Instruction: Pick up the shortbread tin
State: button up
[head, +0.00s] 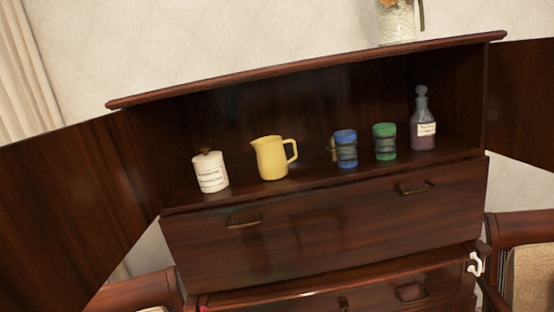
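No label readable as shortbread shows, so I cannot tell which container is the shortbread tin. Inside the open cabinet (300,78), a white lidded canister (210,173) with a brown knob stands at the left of the shelf. A blue and dark cylindrical container (345,149) stands right of the middle. A similar green and dark container (384,142) stands just to its right. All stand upright and apart from me. My gripper is not recognisable in the head view.
A yellow pitcher (272,158) stands between the canister and the blue container. A stoppered bottle (422,121) stands at the shelf's right. The left door (75,195) and right door (525,100) hang open. Closed drawers (330,232) lie below. Chairs (520,228) flank the cabinet.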

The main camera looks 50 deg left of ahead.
aim_at(212, 175)
jog(key=u, duration=0.3)
jog(key=i, duration=1.4)
jog(key=u, duration=0.85)
jog(key=i, duration=0.3)
jog(key=u, duration=0.2)
